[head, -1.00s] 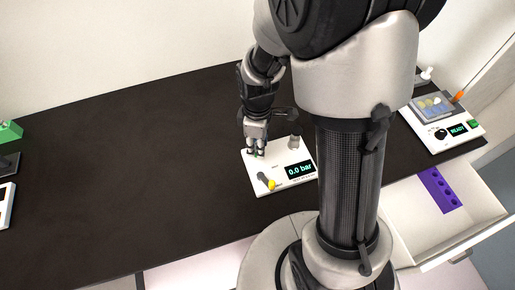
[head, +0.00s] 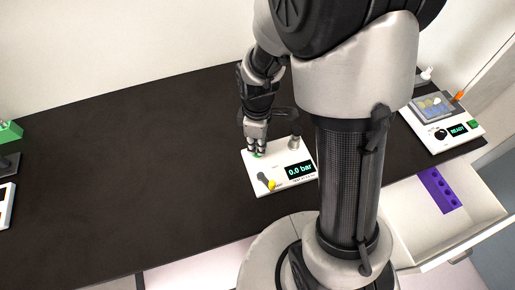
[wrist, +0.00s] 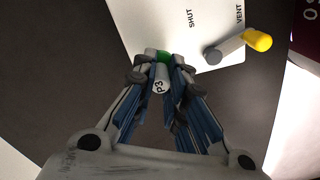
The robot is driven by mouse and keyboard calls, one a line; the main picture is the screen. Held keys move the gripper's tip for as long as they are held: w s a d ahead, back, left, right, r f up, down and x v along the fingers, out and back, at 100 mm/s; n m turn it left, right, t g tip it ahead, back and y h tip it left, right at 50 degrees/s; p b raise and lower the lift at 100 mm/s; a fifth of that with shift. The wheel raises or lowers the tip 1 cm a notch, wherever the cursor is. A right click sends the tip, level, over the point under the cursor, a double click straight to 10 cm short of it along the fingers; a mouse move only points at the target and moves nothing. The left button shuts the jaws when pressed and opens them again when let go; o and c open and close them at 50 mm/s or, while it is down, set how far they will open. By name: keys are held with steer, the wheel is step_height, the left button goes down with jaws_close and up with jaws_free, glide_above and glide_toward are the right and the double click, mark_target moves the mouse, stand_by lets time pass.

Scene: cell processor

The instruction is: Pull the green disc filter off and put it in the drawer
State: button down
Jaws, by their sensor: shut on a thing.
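The green disc filter (wrist: 164,57) shows between my fingertips in the wrist view, mostly covered by them. In the head view only a small green bit of it (head: 257,155) shows under the fingers, at the panel's back left corner. My gripper (wrist: 160,72) is shut on it. A grey cylinder marked P3 (wrist: 160,80) also shows between the fingers; how it joins the filter is hidden. The white panel (head: 274,163) reads 0.0 bar. The drawer (head: 475,215) is open at the right, below the bench top.
The panel carries a yellow-tipped lever (head: 267,182) near the SHUT and VENT marks and a grey knob (head: 294,142). A purple rack with holes (head: 440,190) lies in the drawer, with bare floor beside it. A READY device (head: 445,122) stands at the right. The bench's left middle is clear.

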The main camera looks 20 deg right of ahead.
steer(key=shift+r, duration=0.2)
steer(key=shift+r+p, duration=0.4)
steer(key=shift+p, duration=0.05)
steer(key=shift+r, duration=0.15)
steer(key=shift+r+p, duration=0.75)
steer(key=shift+r, duration=0.05)
steer(key=shift+f, duration=0.1)
